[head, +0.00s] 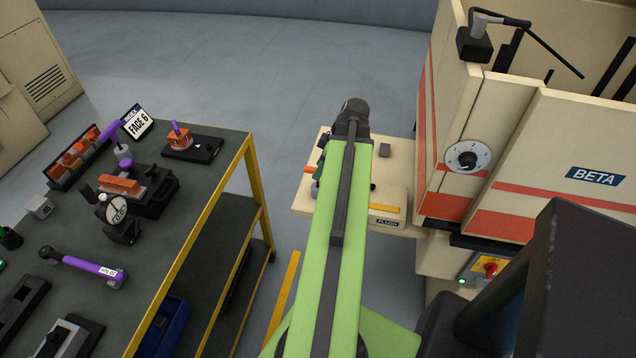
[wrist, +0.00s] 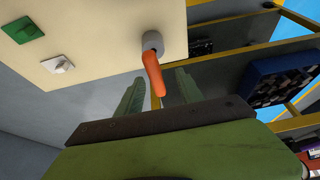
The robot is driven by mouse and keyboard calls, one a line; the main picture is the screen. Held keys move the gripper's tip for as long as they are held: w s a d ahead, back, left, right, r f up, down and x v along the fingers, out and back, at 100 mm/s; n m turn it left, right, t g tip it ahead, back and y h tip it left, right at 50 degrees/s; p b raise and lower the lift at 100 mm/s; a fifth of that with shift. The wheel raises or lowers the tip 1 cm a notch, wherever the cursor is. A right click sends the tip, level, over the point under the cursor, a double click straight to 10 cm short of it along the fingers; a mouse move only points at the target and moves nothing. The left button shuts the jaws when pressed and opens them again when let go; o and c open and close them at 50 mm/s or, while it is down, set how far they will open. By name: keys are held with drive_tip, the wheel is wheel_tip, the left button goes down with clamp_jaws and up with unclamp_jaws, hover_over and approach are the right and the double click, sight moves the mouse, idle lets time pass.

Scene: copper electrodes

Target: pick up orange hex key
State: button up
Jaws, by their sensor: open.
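The orange hex key (wrist: 153,73) shows in the wrist view as an orange handle reaching out of a grey round holder (wrist: 152,42) at the edge of a cream shelf. My gripper (wrist: 161,92) is open, its two green fingers apart. The orange handle's free end appears between the fingers in the picture; I cannot tell whether it touches either one. In the head view, only a small orange piece (head: 310,169) shows left of my green arm, which hides most of that spot.
The cream shelf (head: 300,203) juts from the cream BETA machine (head: 545,150) and carries a yellow strip (head: 385,209) and a grey block (head: 384,149). A dark bench (head: 190,205) with yellow legs and several tools stands to the left. Floor shows between them.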

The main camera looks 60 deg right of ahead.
sight(318, 182)
drive_tip(key=shift+w+f, duration=0.1)
drive_tip(key=shift+f, duration=0.15)
drive_tip(key=b+x, duration=0.4)
drive_tip(key=x, duration=0.1)
drive_tip(key=shift+w+d+f+b, duration=0.15)
drive_tip(key=shift+w+d+b, duration=0.05)
drive_tip(key=shift+d+b, duration=0.15)
clamp_jaws()
